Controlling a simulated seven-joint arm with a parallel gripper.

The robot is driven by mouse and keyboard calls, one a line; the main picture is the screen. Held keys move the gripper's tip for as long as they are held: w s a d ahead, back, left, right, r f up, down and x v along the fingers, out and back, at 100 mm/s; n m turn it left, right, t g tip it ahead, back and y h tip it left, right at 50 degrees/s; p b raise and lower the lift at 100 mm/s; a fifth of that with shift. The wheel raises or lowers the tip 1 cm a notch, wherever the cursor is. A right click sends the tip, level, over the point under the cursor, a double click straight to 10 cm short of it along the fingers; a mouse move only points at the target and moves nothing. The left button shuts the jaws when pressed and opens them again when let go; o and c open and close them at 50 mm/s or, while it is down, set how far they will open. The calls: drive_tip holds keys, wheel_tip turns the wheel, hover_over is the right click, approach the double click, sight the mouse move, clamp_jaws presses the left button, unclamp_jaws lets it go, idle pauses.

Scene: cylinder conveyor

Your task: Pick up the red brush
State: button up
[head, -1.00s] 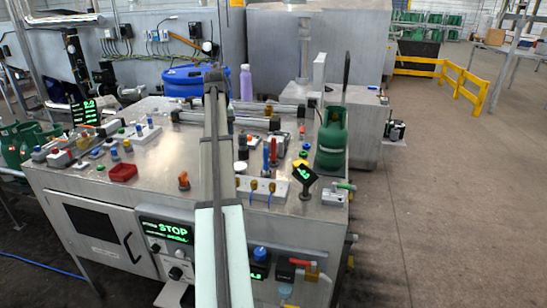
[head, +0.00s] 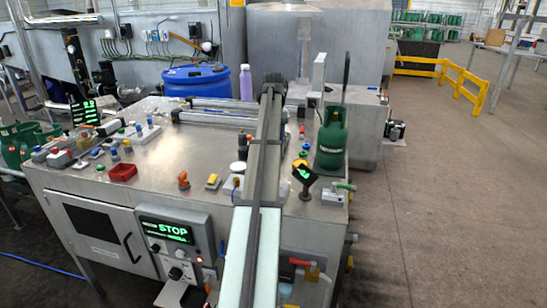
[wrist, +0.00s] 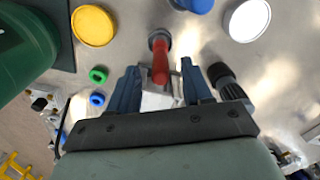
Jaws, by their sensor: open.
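A red-handled thing, which looks like the red brush (wrist: 160,66), shows in the wrist view with a dark grey round end at its far side. Its red shaft points down the picture toward the gap between my fingers. My gripper (wrist: 160,84) is open, with one blue finger on each side of the lower end of the shaft. I cannot tell how far below the fingertips it lies. A pale block-like part shows between the fingers. In the head view my arm covers this part of the table, and I cannot make out the brush or the fingertips there.
A green gas cylinder (head: 332,138) stands at the table's right edge, and its green side (wrist: 25,45) fills the wrist view's upper left. A yellow disc (wrist: 94,26), a white disc (wrist: 246,20) and a black knobbed part (wrist: 228,80) are close around my gripper.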

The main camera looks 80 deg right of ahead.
drive_tip(key=shift+f, duration=2.4)
clamp_jaws()
